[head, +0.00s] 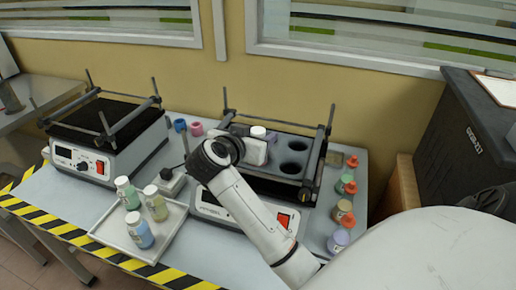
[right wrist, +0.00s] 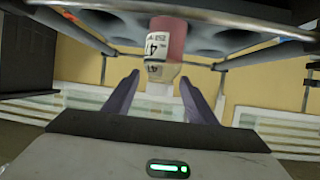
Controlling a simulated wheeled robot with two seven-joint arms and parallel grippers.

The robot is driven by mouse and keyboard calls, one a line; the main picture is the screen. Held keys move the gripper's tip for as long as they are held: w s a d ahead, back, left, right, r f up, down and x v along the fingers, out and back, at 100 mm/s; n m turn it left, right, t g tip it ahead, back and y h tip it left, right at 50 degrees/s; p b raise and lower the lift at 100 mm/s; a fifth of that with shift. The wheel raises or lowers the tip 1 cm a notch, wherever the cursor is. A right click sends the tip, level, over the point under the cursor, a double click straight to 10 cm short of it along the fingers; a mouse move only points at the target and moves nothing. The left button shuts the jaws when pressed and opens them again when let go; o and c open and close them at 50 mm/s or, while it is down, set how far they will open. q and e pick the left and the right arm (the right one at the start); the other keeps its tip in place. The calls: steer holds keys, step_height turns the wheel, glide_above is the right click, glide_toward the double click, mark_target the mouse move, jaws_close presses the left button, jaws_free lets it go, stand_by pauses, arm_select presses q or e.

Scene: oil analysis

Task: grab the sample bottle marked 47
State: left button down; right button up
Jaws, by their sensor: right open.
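The sample bottle with a white cap (head: 258,131) sits in the rack on the right-hand shaker, in the head view. In the right wrist view this bottle (right wrist: 165,42) appears upside down, with a pinkish-red body and a white label whose inverted digits look like 47. My right gripper (right wrist: 160,88) is open, its two dark fingers on either side of the bottle's cap end, with gaps visible. In the head view my right gripper (head: 256,143) is at the rack's left part, and the arm hides some of the bottle. My left gripper is not in view.
The rack (head: 273,150) has empty dark holes right of the bottle, framed by upright posts. A tray (head: 172,238) holds several bottles. Another shaker (head: 105,135) stands left. Small coloured-capped jars (head: 343,210) line the table's right side. A dark cabinet (head: 465,145) stands at right.

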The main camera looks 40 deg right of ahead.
steer(key=shift+w+d+f, duration=0.1)
steer(key=shift+w+d, duration=0.05)
steer(key=shift+d, duration=0.15)
jaws_close()
